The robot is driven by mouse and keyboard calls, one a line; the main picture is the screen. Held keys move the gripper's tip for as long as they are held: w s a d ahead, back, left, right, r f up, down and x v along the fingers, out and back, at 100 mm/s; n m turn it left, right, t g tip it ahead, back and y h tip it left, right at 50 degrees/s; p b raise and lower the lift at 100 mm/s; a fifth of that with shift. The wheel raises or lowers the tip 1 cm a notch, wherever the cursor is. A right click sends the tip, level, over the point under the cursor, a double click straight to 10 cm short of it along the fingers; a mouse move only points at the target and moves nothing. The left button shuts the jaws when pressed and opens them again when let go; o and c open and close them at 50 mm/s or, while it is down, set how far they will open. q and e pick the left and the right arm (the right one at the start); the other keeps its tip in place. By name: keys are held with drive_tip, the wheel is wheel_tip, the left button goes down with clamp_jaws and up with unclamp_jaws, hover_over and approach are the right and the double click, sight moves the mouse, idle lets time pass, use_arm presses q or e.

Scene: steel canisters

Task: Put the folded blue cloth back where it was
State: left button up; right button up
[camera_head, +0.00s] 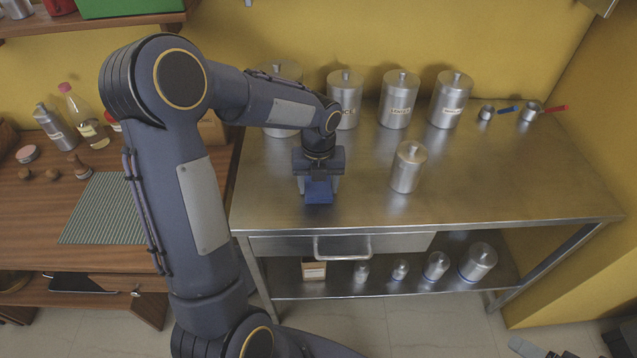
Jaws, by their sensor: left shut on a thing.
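The folded blue cloth (319,193) is a small blue block at the front left part of the steel table (520,185). My left gripper (319,182) points down from above and is shut on the cloth. The gripper covers the cloth's upper part. I cannot tell whether the cloth touches the table top or hangs just above it. My right gripper is not in view.
Steel canisters (398,100) stand along the back, one partly behind my arm. A smaller canister (408,167) stands right of the gripper. Measuring cups (530,112) lie at the back right. The table's right front is clear. Small canisters (436,265) stand on the lower shelf.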

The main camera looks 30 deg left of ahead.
use_arm(q)
drive_tip(key=shift+f, duration=0.1)
drive_tip(key=o, duration=0.9)
